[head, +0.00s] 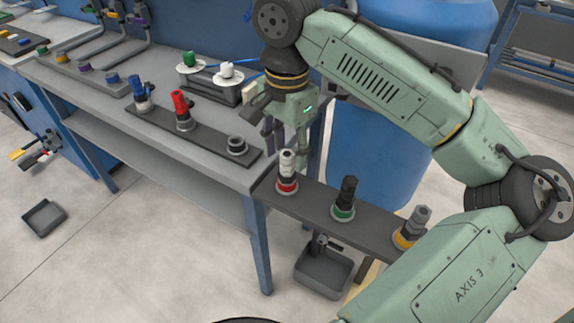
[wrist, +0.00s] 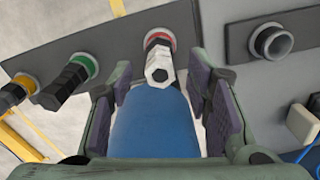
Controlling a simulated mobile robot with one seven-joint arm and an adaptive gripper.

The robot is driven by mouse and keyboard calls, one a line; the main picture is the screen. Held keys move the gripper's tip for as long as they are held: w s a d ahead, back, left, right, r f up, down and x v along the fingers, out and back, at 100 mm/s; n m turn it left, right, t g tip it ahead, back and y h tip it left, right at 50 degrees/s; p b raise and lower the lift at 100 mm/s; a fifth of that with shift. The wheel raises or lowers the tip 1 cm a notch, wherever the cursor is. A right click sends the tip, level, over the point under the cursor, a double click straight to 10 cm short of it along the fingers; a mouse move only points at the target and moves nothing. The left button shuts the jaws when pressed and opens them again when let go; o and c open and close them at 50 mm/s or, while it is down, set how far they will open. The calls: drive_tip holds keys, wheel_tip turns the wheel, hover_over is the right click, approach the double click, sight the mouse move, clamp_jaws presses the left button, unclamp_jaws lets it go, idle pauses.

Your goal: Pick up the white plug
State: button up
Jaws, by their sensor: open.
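The white plug (head: 287,162) stands upright in a red-ringed socket (head: 287,186) at the left end of a dark rack (head: 318,203). In the wrist view the white plug (wrist: 158,68) lies in the gap between my fingers, near their tips. My gripper (head: 286,136) is open, just above and around the plug's top in the head view. In the wrist view my gripper (wrist: 161,82) shows clear space on both sides of the plug. I cannot tell whether either finger touches it.
A black plug (head: 347,193) and a grey plug (head: 415,220) share the rack. The workbench bar holds blue (head: 141,92) and red (head: 182,106) plugs and an empty socket (head: 237,146). A blue barrel (head: 372,145) stands behind; a grey bin (head: 324,270) lies below.

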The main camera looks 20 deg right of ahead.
drive_tip(key=shift+f, duration=1.05)
clamp_jaws()
